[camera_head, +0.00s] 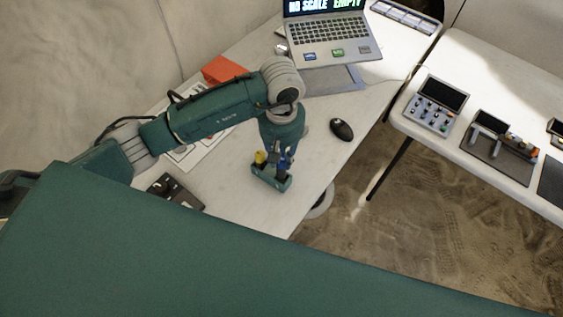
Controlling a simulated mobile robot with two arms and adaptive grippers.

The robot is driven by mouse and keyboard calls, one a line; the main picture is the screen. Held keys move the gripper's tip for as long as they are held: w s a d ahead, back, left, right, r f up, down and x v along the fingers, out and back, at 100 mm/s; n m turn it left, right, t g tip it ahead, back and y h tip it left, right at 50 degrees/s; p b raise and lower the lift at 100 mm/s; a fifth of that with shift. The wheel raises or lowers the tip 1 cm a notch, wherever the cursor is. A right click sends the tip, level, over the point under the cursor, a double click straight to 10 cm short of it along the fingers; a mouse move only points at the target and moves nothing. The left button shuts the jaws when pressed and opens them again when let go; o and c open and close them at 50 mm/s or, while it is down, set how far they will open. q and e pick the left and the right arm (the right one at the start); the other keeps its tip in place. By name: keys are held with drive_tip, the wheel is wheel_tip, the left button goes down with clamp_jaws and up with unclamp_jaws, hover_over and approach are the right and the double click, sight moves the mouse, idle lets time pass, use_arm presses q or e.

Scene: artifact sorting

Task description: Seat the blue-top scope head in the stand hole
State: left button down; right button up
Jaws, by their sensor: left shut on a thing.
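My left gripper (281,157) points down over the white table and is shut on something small. A blue part, which looks like the blue-top scope head (284,168), shows at its fingertips. Right below is a small teal block (270,180), which looks like the stand. A yellow-topped piece (261,157) stands upright at its left side. The fingers cover part of the block, so I cannot tell whether the blue-top head is in a hole or just above it. My right gripper is not in view.
A black mouse (341,129) and a laptop (333,40) are on the white table (240,190). A dark device (176,190) is at the left, near printed sheets (205,145) and an orange-red box (223,69). A second table with devices (436,106) stands right, across a floor gap.

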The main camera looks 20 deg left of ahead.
sight(282, 167)
use_arm(q)
wheel_tip(282, 167, down, 4)
drive_tip(key=shift+f+p, duration=0.1)
drive_tip(key=shift+p, duration=0.4)
drive_tip(key=shift+f, duration=0.35)
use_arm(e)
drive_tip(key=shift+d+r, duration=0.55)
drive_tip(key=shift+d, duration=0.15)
use_arm(q)
drive_tip(key=shift+f, duration=0.1)
drive_tip(key=c, duration=1.5)
unclamp_jaws()
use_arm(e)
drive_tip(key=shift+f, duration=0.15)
